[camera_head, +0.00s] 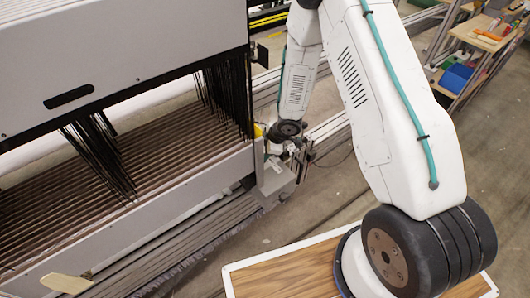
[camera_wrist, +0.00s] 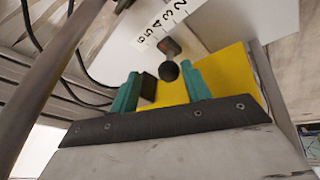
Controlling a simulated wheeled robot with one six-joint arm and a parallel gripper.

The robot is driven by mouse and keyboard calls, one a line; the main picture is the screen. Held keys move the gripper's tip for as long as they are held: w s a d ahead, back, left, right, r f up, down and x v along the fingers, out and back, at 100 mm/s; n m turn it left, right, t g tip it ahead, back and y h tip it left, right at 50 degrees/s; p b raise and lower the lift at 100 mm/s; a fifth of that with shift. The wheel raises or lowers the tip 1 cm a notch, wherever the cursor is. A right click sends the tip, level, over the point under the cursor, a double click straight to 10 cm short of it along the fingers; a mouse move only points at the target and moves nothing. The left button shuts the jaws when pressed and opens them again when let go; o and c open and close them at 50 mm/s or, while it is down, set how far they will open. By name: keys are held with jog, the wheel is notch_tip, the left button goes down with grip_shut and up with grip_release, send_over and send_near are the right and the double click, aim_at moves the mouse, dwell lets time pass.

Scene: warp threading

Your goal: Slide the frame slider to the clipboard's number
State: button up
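The frame slider shows in the wrist view as a dark round knob (camera_wrist: 168,71) on a short stem. It sits beside a white number scale (camera_wrist: 160,27), whose digits run from 2 at upper right to about 6 at lower left. The knob is closest to the 3 and 4; its exact reading is unclear. My gripper (camera_wrist: 160,76) has two teal fingers standing apart, with the knob between or just beyond their tips. I see no clear contact. In the head view, the wrist end of my arm (camera_head: 288,130) is at the loom's right end; fingers and knob are not distinguishable. No clipboard is visible.
The white loom (camera_head: 120,50) with dark hanging strands and long slats fills the left. A yellow plate (camera_wrist: 235,85) lies behind the fingers. A wood-topped surface (camera_head: 290,272) is at the front, a shelf with tools (camera_head: 485,35) at upper right. Floor is open at right.

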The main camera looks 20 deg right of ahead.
aim_at(268, 163)
jog(key=v, duration=0.2)
jog(key=a+v, duration=0.1)
jog(key=v, duration=0.1)
jog(key=shift+w+r, duration=0.1)
jog(key=shift+r, duration=0.05)
jog(key=shift+s+d+r, duration=0.25)
jog(key=shift+d+r, duration=0.2)
jog(key=shift+r, duration=0.1)
jog(key=shift+s+d, duration=0.1)
jog(key=shift+d, duration=0.05)
